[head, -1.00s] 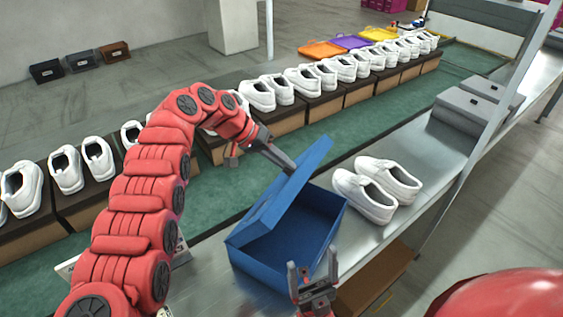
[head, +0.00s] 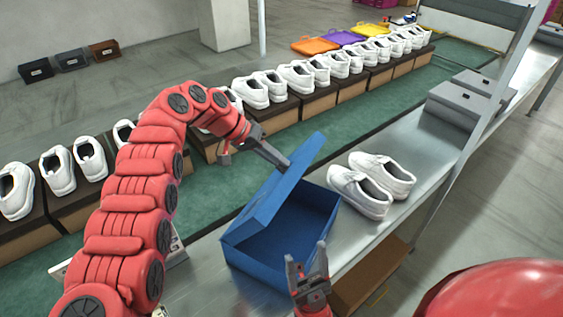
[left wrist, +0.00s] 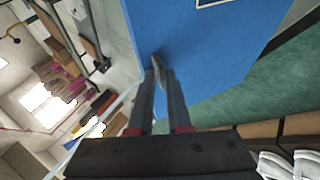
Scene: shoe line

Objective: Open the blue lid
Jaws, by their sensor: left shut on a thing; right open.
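The blue lid (head: 268,199) stands tilted up along the far-left side of the blue shoe box (head: 265,271). The box is open toward me and its inside shows empty in the head view. My left gripper (head: 285,164) is shut on the lid near its upper edge. In the left wrist view, the left gripper's fingers (left wrist: 160,75) are close together at the blue lid panel (left wrist: 210,60). My right gripper (head: 307,266) is open and empty at the near side of the box, with its fingers pointing up.
A pair of white shoes (head: 372,185) stands on the metal table (head: 425,160) right of the box. Grey boxes (head: 462,99) sit farther along it. A green conveyor (head: 340,117) with several white shoes on boxes runs behind. A brown box (head: 372,277) is below the table edge.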

